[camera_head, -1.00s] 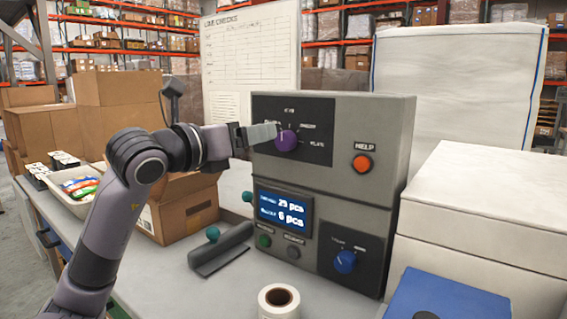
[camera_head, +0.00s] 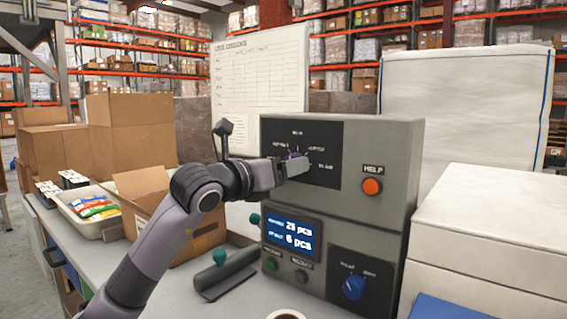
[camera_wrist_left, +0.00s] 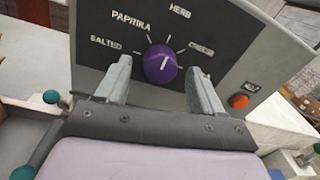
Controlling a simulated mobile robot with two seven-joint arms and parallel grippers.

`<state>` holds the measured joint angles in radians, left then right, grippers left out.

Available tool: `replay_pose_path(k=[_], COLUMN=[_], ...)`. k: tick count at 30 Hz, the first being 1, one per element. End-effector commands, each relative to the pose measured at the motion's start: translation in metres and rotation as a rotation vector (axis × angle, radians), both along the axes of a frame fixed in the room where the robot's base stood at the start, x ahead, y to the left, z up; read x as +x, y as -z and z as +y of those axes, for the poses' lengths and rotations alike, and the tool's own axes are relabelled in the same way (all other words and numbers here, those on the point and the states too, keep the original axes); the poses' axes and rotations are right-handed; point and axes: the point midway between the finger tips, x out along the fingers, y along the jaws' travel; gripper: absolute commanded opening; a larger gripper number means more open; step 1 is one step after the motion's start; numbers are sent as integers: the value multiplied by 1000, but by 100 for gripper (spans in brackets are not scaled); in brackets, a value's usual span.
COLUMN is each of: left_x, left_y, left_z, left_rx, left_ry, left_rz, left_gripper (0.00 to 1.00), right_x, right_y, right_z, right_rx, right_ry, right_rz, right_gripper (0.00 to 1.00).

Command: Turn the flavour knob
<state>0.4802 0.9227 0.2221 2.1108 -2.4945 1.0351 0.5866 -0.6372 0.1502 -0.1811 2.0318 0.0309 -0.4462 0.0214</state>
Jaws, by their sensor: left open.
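The purple flavour knob (camera_wrist_left: 160,64) is on the dark upper panel of a grey machine (camera_head: 395,160). In the left wrist view its white mark points up and slightly right, toward the HERB side. The labels SALTED, PAPRIKA and HERB ring it, with a fourth blurred label at right. My left gripper (camera_head: 298,164) is open in front of the panel. In the left wrist view its two fingers stand left and right of the knob, with gaps visible; I cannot tell how deep they reach. In the head view the fingers mostly hide the knob (camera_head: 293,155). My right gripper is not seen.
An orange HELP button (camera_head: 372,187) is right of the knob. Below are a screen (camera_head: 290,236) and a blue knob (camera_head: 354,287). A whiteboard (camera_head: 258,80) stands behind, an open cardboard box (camera_head: 190,240) at left, and a white box (camera_head: 490,235) at right.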

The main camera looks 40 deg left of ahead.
Motion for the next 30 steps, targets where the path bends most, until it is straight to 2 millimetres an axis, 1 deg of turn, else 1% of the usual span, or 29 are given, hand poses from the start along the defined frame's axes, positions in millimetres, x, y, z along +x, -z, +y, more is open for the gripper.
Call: replay_pose_path(k=[9, 11, 12, 14, 15, 23, 30], left_x=[3, 2, 2, 2, 2, 2, 2], left_y=[0, 0, 0, 0, 0, 1, 2], left_z=[0, 0, 0, 0, 0, 0, 0], left_rx=[1, 1, 1, 1, 1, 21, 135], left_ry=[0, 0, 0, 0, 0, 0, -2], left_rz=[0, 0, 0, 0, 0, 2, 14], left_gripper=[68, 48, 35, 16, 12, 12, 12], right_x=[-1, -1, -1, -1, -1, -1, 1], right_y=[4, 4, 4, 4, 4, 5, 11], right_z=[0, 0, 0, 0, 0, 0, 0], right_rx=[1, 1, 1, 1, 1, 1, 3], right_ry=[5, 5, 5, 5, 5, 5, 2], right_rz=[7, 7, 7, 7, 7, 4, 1], right_gripper=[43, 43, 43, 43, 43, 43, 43])
